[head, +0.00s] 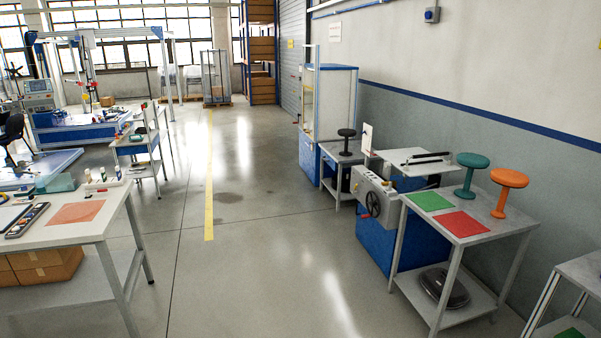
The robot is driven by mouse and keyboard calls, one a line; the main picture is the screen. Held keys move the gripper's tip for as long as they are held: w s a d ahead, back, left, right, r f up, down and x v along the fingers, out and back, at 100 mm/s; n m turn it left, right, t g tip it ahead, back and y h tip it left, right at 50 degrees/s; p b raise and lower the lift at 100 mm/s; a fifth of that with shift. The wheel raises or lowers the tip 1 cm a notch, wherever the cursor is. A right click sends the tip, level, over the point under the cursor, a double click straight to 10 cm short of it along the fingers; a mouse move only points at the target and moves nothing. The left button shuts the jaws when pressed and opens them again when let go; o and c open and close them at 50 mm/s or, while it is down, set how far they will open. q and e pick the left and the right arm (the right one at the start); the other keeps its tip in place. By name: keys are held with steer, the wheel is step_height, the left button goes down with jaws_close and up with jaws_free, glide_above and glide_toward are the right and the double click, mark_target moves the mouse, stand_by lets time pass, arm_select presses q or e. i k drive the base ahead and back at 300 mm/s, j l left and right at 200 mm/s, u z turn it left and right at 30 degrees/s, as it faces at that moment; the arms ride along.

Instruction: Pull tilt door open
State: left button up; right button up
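No tilt door stands out clearly in the head view. A tall cabinet (337,100) with a blue top edge, pale side wall and blue lower part stands along the right wall. Its front faces left and shows only at a steep angle, with what looks like a clear panel. I cannot tell whether this is the tilt door or whether it is open. A thin upright post rises at its front. Neither of my grippers is in view.
A grey and blue machine with a black handwheel (373,204) stands nearer on the right. A table beside it holds a green stool (470,172) and an orange stool (506,190). A worktable (95,235) is at left. The floor (240,240) between is clear.

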mark_target(381, 242)
steer(key=i, duration=2.1)
steer(key=i+j+z, duration=0.1)
steer(key=i, duration=0.95)
steer(key=i+j, duration=0.1)
steer(key=i, duration=0.95)
steer(key=i+j+z, duration=0.1)
steer(key=i, duration=0.95)
steer(key=i+j+z, duration=0.2)
steer(key=i+z, duration=0.15)
steer(key=i, duration=0.2)
steer(key=i+j+z, duration=0.4)
steer(key=i, duration=0.15)
